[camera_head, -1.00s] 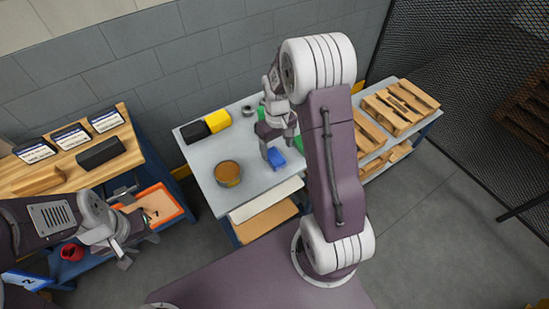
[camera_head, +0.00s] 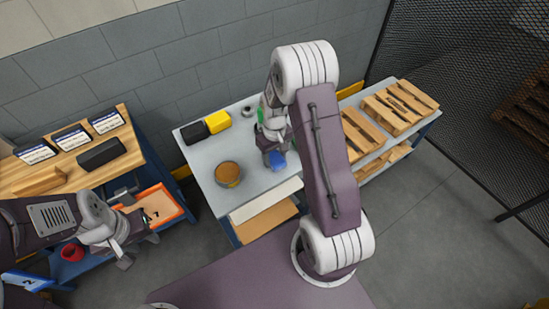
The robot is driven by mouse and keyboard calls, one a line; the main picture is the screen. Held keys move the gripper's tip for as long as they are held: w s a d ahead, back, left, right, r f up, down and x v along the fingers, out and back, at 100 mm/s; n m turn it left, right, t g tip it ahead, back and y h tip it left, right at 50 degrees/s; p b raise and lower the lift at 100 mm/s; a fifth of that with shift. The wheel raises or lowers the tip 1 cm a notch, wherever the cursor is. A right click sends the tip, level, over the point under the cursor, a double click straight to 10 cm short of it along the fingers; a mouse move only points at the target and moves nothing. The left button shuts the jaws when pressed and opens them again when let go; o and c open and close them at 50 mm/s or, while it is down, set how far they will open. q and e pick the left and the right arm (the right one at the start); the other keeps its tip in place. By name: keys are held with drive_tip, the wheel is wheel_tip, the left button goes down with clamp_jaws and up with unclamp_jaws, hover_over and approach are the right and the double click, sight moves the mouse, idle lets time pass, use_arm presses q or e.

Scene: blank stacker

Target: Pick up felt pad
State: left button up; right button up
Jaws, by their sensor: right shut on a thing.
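A small blue block (camera_head: 278,162), which may be the felt pad, is on the grey table (camera_head: 225,198). My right gripper (camera_head: 273,157) points down over the table and is shut on the blue block, hiding part of it. Whether the block is lifted off the table cannot be told. My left gripper (camera_head: 137,249) is at the lower left, beside the orange bin, with its fingers apart and nothing between them.
A round tin with a brown top (camera_head: 228,174), a yellow block (camera_head: 218,122), a black block (camera_head: 195,132) and a grey ring (camera_head: 248,111) stand on the grey table. A green thing (camera_head: 261,115) is partly hidden by my arm. Wooden pallets (camera_head: 400,105) lie right.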

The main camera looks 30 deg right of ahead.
sight(276, 158)
drive_tip(key=shift+r, duration=0.45)
drive_tip(key=r, duration=0.2)
drive_tip(key=s+r, duration=0.1)
drive_tip(key=shift+d+r+b, duration=0.1)
drive_tip(key=shift+r+b, duration=0.2)
drive_tip(key=shift+r, duration=0.1)
drive_tip(key=s+d+r, duration=0.1)
drive_tip(key=s+r, duration=0.5)
drive_tip(key=s, duration=0.4)
drive_tip(key=shift+s+d+r+b, duration=0.15)
drive_tip(key=shift+s+b, duration=0.15)
drive_tip(key=shift+s, duration=0.05)
